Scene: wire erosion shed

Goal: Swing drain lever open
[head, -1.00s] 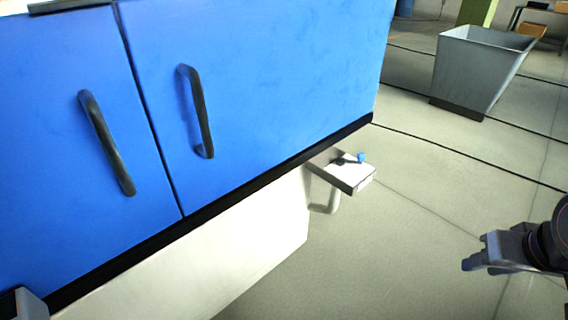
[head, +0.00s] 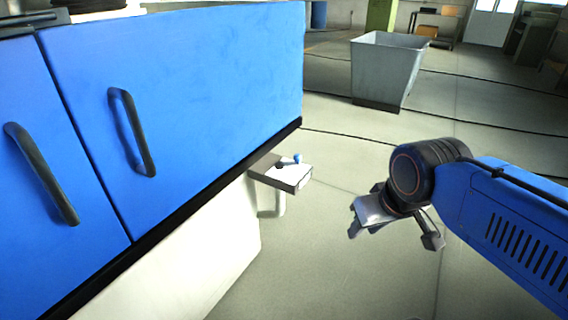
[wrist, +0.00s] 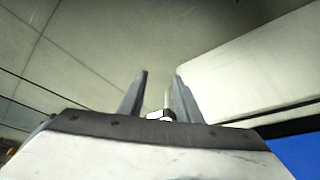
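The drain lever (head: 286,163) is a short dark bar with a blue knob (head: 297,158) at its end. It lies on top of a small grey-white block (head: 292,177) that juts from the machine's side, with a pale bent pipe (head: 273,202) below. My gripper (head: 354,220) is to the right of the block in the head view, apart from the lever. In the wrist view its two fingers (wrist: 160,92) stand apart with a gap between them. A small pale piece shows low in that gap; I cannot tell what it is. The lever is not clearly visible in the wrist view.
The blue cabinet (head: 190,75) with black handles stands at left over a white base (head: 190,255). A grey bin (head: 383,70) stands on the floor behind. Dark cables (head: 350,133) cross the floor. Open floor (head: 335,285) lies around my gripper.

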